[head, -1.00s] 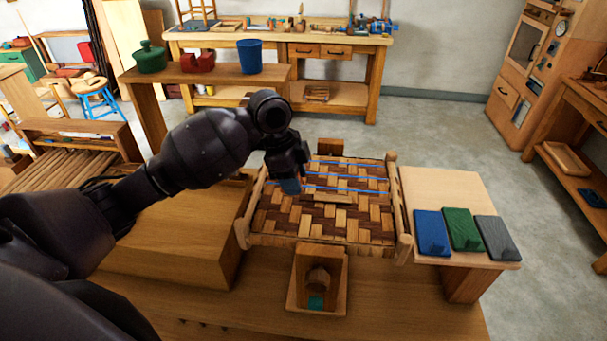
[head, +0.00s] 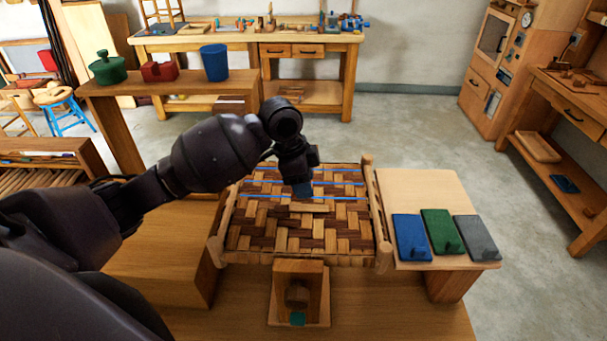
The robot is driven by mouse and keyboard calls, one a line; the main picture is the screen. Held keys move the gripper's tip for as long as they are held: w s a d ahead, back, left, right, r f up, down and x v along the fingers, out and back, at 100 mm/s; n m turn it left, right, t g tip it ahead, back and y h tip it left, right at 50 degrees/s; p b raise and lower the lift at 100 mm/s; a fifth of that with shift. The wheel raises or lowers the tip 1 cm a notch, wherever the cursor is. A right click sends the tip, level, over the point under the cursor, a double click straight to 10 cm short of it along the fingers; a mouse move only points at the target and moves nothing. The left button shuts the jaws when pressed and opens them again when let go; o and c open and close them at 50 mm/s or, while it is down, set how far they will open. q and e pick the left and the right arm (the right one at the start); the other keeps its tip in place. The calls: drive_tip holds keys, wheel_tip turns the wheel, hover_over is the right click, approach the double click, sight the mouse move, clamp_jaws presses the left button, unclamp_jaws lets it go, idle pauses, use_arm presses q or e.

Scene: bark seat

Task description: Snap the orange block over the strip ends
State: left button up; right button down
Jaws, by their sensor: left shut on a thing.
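The woven bark seat (head: 345,231) lies in a wooden frame with posts at the corners. Thin blue strips (head: 345,197) run across its far part. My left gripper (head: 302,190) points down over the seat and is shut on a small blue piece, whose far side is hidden. No block that is clearly orange shows. My right gripper is out of view.
Blue (head: 411,238), green (head: 442,232) and grey (head: 476,236) blocks rest on a board at the right. A wooden holder (head: 299,303) with a round peg stands in front. A shelf behind carries a green pot (head: 107,69), a red block (head: 159,71) and a blue cup (head: 214,64).

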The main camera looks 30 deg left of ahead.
sight(306, 207)
use_arm(q)
drive_tip(key=shift+f, duration=2.8)
drive_tip(key=shift+f, duration=0.3)
idle(0.6)
drive_tip(key=o, duration=1.5)
drive_tip(key=shift+c, duration=0.2)
drive_tip(key=shift+r, duration=0.1)
drive_tip(key=shift+r, duration=3.45)
